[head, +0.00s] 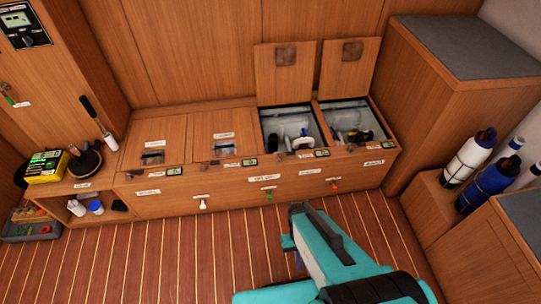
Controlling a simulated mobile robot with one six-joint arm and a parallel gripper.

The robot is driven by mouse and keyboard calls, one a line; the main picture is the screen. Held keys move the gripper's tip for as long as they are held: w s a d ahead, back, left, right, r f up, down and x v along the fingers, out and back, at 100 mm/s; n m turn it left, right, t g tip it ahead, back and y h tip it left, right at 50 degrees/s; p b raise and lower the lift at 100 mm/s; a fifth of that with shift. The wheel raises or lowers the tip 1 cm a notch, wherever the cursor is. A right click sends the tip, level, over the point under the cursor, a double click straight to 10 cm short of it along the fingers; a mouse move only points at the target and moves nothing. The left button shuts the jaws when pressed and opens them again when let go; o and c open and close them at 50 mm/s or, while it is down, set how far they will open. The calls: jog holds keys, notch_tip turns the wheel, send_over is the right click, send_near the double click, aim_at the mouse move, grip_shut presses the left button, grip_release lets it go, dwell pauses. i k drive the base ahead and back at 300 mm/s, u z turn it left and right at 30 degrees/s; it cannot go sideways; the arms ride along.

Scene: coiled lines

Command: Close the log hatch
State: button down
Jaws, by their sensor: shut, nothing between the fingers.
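A long wooden bench has several hatches in its top, and their labels are too small to read, so I cannot tell which is the log hatch. Two hatches stand open, lids upright against the back wall: the left open lid (285,74) and the right open lid (348,78). Below them show the left open compartment (270,126) and the right open compartment (345,108), with items inside. The far-left hatch (155,135) and the hatch beside it (222,128) lie closed. My gripper (298,209) is shut and empty, in front of the bench and apart from the lids.
Small displays and labels line the bench's front edge. Several coloured hooks (268,196) are on its front face. A tall wooden cabinet (455,85) and bottles (468,158) stand at right. A yellow device (47,166) sits at left. The striped floor (170,255) is clear.

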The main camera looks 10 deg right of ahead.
aim_at(284, 71)
jog(key=k, duration=0.65)
jog(key=z, duration=0.1)
jog(key=i, duration=1.6)
jog(key=u, duration=0.45)
